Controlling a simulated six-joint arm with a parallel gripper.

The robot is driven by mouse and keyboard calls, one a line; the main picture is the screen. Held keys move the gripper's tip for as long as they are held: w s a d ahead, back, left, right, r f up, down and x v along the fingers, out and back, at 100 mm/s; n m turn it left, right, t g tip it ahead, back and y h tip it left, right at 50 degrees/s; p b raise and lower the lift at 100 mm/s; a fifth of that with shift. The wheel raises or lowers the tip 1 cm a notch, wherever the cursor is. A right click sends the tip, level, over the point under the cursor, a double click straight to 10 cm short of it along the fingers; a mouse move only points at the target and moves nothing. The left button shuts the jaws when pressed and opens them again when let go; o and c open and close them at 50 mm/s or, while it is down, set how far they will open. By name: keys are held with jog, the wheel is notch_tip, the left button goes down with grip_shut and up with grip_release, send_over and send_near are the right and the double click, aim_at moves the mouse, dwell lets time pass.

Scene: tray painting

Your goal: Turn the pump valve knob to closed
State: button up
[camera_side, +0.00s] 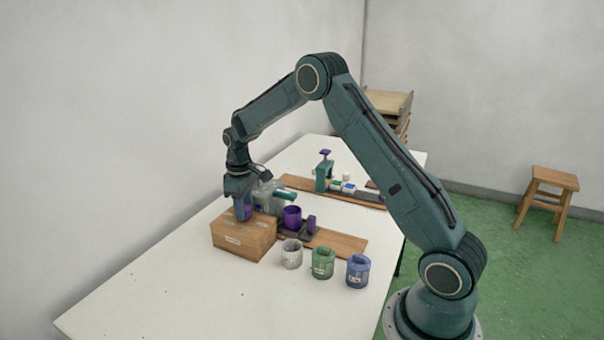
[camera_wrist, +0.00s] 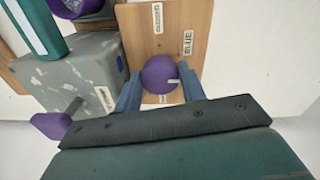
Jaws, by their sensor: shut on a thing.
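The purple round knob (camera_wrist: 160,74) sits on top of a wooden box (camera_wrist: 135,30), which also shows in the side view (camera_side: 238,241). My gripper (camera_wrist: 161,80) is over the box with its two blue fingers on either side of the knob, shut on it. In the side view my gripper (camera_side: 243,214) points down onto the box top and mostly hides the knob. A white pointer mark on the knob points right in the wrist view. A label reading BLUE lies to the upper right; another at the top is too small to read surely.
A grey pump-like block (camera_wrist: 75,72) with a purple handle stands close left of the box in the wrist view. A purple cup (camera_side: 292,217) is beside it. White (camera_side: 291,254), green (camera_side: 323,263) and blue (camera_side: 358,271) pots stand right of the box. The table's front left is clear.

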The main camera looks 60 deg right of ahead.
jog(key=n, duration=0.4)
jog(key=shift+n, duration=0.3)
jog(key=n, duration=0.4)
jog(key=shift+d+r+n, duration=0.1)
jog(key=shift+n, duration=0.2)
jog(key=n, duration=0.4)
jog(key=shift+w+n, duration=0.1)
jog(key=shift+n, duration=2.2)
jog(key=o, duration=1)
jog(key=shift+c, duration=0.2)
